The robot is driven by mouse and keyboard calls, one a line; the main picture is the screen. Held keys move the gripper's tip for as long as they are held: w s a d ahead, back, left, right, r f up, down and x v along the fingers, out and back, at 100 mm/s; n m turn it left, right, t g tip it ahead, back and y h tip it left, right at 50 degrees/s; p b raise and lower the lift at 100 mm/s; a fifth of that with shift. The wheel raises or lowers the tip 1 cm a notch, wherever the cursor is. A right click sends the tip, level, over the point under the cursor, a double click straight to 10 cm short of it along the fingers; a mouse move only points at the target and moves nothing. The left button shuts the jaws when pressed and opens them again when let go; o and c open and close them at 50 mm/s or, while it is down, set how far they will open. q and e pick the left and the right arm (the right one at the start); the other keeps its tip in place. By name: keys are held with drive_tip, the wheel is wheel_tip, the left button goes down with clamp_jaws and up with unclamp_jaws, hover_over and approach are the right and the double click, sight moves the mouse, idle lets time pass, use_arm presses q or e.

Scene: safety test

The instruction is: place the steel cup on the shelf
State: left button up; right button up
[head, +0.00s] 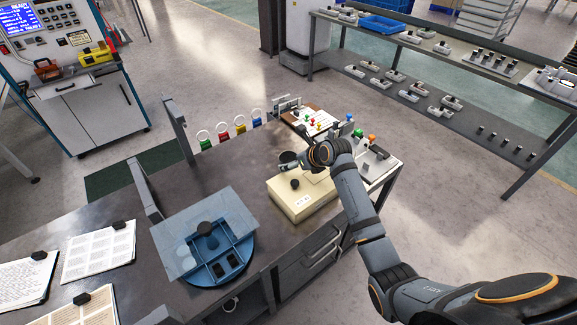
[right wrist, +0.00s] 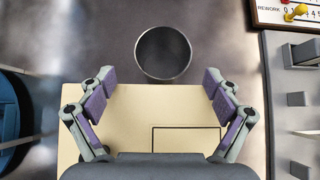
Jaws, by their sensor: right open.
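The steel cup (right wrist: 163,76) stands upright on the dark bench top, seen from above as a round open rim in the right wrist view. In the head view it is a small dark round shape (head: 288,157) partly covered by my right gripper (head: 293,166). In the right wrist view my right gripper (right wrist: 160,90) is open, its purple-padded fingers spread to either side and just short of the cup, with nothing between them. A two-level metal shelf rack (head: 470,115) stands at the upper right of the head view. My left gripper is not in view.
A cream box (head: 305,201) with a black knob lies under my right gripper. A blue divided tray (head: 236,258) stands left of it. Boards with coloured pegs (head: 322,124) lie beyond the cup. The rack's levels hold several small parts, with bare patches between.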

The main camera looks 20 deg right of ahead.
drive_tip(key=shift+w+f, duration=0.25)
drive_tip(key=shift+f, duration=0.05)
drive_tip(key=shift+w+a+f, duration=0.1)
drive_tip(key=shift+w+f, duration=0.15)
drive_tip(key=x, duration=0.4)
drive_tip(key=shift+w+b, duration=0.15)
drive_tip(key=shift+b, duration=0.25)
drive_tip(key=shift+w+f, duration=0.15)
drive_tip(key=c, duration=1.4)
wheel_tip(320, 180, up, 10)
drive_tip(key=p, duration=0.1)
wheel_tip(320, 180, up, 8)
drive_tip(key=p, duration=0.7)
hover_over(288, 161)
drive_tip(key=s, duration=0.3)
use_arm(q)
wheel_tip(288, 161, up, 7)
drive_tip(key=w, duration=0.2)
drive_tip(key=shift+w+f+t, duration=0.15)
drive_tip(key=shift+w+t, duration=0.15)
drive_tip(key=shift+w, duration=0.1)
use_arm(e)
drive_tip(key=shift+w+a+f, duration=0.1)
drive_tip(key=shift+a+f, duration=0.2)
drive_tip(key=shift+f, duration=0.4)
